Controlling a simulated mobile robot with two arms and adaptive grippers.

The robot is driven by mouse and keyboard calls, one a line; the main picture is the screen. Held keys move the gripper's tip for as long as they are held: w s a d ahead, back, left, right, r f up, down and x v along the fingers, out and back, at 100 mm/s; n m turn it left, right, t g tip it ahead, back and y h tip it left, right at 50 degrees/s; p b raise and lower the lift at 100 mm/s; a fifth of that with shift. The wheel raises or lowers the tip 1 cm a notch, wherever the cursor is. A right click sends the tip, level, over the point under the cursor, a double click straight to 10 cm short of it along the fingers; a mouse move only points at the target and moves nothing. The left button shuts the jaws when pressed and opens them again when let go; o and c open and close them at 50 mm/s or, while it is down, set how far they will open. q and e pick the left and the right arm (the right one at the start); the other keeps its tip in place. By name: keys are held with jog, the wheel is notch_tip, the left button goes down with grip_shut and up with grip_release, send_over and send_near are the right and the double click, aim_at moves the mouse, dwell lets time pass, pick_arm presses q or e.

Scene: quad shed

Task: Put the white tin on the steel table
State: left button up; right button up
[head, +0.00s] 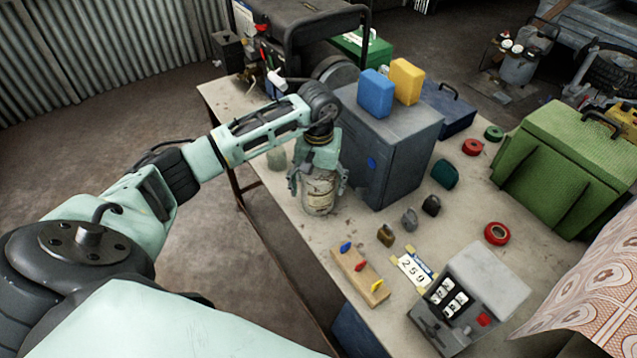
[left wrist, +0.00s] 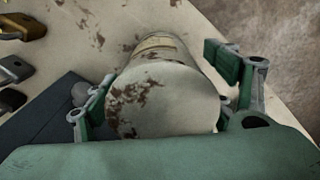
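The white tin (head: 319,197), pale with brown rust patches, stands upright on the worn beige bench top (head: 290,225), left of a grey metal cabinet. My left gripper (head: 318,182) points down over it, with a finger on either side. In the left wrist view, the tin's round top (left wrist: 165,100) lies between the fingers of the gripper (left wrist: 165,85). A gap shows at the right finger; the left finger is very close to the tin, and contact there is unclear. I cannot make out a steel table. My right gripper is not in view.
The grey cabinet (head: 392,150) stands close right of the gripper, with a blue can (head: 376,93) and a yellow can (head: 406,81) on top. Several padlocks (head: 409,219), a key board (head: 358,275) and a grey switch box (head: 468,295) occupy the bench front.

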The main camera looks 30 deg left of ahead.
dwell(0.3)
pick_arm(q)
jog(key=shift+r, duration=0.25)
notch_tip(320, 180, up, 10)
jog(key=b, duration=0.3)
jog(key=shift+r, duration=0.9)
